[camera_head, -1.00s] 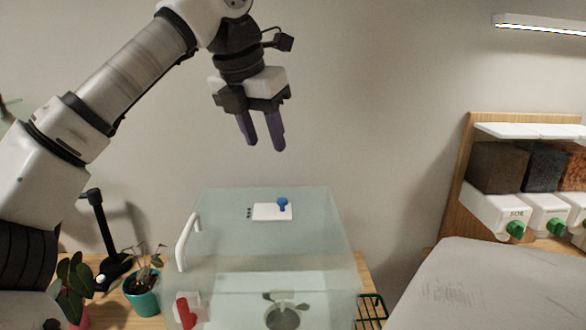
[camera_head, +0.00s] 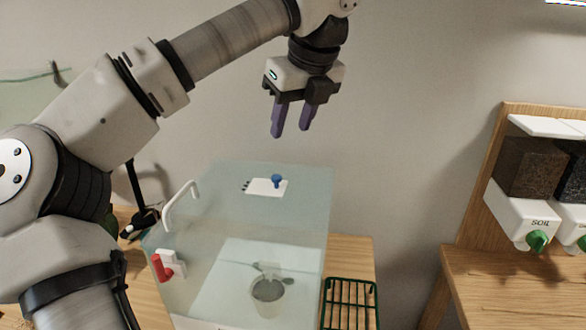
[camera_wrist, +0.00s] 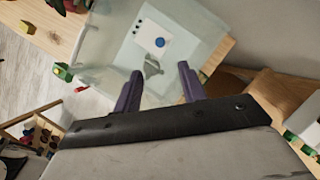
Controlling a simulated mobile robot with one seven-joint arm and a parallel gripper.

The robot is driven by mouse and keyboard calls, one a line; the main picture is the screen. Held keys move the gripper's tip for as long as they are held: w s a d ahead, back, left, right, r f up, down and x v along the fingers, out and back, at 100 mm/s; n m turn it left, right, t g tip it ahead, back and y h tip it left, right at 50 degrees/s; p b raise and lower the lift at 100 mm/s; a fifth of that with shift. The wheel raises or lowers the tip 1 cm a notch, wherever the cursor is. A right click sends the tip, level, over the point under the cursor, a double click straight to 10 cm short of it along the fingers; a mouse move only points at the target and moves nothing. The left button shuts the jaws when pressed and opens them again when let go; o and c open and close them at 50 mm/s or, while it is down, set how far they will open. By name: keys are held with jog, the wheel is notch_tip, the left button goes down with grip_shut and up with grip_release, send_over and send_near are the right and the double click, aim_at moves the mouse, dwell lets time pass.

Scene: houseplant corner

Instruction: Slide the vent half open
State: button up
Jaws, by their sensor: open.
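The vent (camera_head: 266,187) is a white plate with a blue knob (camera_head: 277,180) on top of a clear box (camera_head: 215,205). Small dark marks sit at the plate's left end. The vent also shows in the wrist view (camera_wrist: 149,34), with its blue knob (camera_wrist: 160,42) near the right edge of the plate. My gripper (camera_head: 291,134) is open and empty, above the box and apart from the knob. Its two purple fingers (camera_wrist: 158,84) point down toward the box. I cannot tell how far the vent stands open.
The box has a white handle (camera_head: 181,205) and a red latch (camera_head: 161,267) at its left. A pot (camera_head: 268,292) stands inside. A green rack (camera_head: 350,303) lies to the right. Soil dispensers (camera_head: 522,216) stand at the far right. Free air surrounds my gripper.

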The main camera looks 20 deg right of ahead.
aim_at(277, 176)
jog(key=p+x, duration=0.2)
jog(key=x, duration=1)
jog(key=shift+f, duration=0.25)
grip_shut()
